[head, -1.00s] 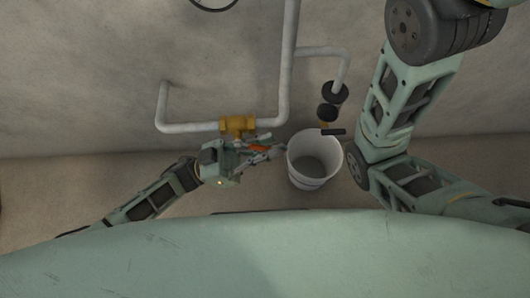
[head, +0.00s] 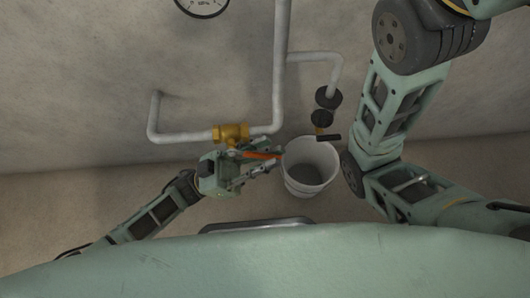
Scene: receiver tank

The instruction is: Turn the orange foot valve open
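The orange foot valve's lever (head: 262,155) points right from below the brass valve body (head: 231,132), on the grey pipe low at the wall. My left gripper (head: 274,159) is just below the brass body, its fingers pointing right alongside the lever. The fingers look spread apart, with the lever close to the upper one. I cannot tell whether they touch it. The gripper hides part of the lever's left end. My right gripper is out of view; only my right arm's links show at the right.
A white bucket (head: 309,167) stands on the floor just right of the fingertips. A black-handled tap (head: 322,119) hangs above it on a pipe bend. A gauge (head: 202,4) is at the top edge.

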